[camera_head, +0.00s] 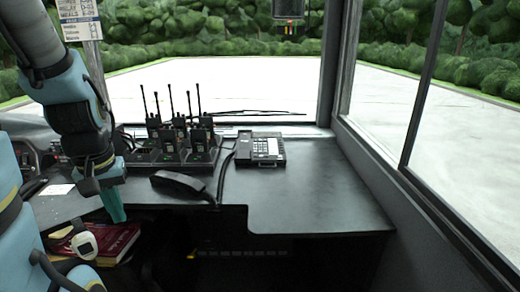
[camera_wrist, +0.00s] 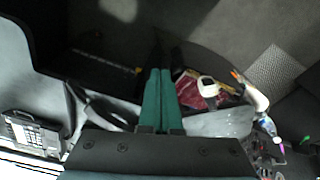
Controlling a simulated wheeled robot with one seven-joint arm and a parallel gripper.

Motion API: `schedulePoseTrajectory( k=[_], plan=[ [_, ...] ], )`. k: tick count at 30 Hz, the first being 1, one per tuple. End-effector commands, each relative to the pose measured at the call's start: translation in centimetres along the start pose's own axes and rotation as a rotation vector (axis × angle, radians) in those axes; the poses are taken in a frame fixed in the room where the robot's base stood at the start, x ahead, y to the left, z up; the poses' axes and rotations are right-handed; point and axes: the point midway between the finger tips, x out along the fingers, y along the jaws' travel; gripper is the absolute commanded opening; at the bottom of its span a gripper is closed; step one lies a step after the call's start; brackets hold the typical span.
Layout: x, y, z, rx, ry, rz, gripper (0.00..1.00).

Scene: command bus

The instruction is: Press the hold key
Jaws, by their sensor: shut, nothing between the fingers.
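A dark desk phone (camera_head: 260,149) with a light keypad and panel sits near the back of the black desk. Its keys are too small in the head view to tell the hold key apart. The phone also shows at the left edge of the wrist view (camera_wrist: 36,132). Its black handset (camera_head: 184,184) lies off the phone at the desk's front edge, with a cord running beside it. My gripper (camera_head: 118,217) points down at the left, in front of the desk edge and well apart from the phone. Its green fingers (camera_wrist: 160,75) are together and empty.
Several handheld radios in a charger (camera_head: 183,152) stand left of the phone, antennas up. Red books (camera_head: 115,243) and a white-and-yellow device (camera_head: 84,244) lie below my gripper. The desk (camera_head: 315,195) right of the phone is clear, bounded by the window wall.

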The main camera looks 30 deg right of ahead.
Motion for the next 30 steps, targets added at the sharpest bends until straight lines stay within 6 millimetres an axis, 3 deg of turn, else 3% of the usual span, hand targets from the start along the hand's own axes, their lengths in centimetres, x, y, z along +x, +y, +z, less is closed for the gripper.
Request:
schedulePoseTrajectory(
  k=[5,11,15,21,30],
  plan=[
    [-0.2,1.9,-3.7,0.009,0.053,0.016,0.00],
    [-0.1,6.9,-11.1,0.011,0.170,0.069,0.00],
    [0.1,11.5,-16.0,0.006,0.253,0.123,0.00],
    [0.5,19.1,-21.8,-0.009,0.361,0.218,0.00],
    [1.3,31.9,-27.6,-0.063,0.498,0.396,0.00]
  ],
)
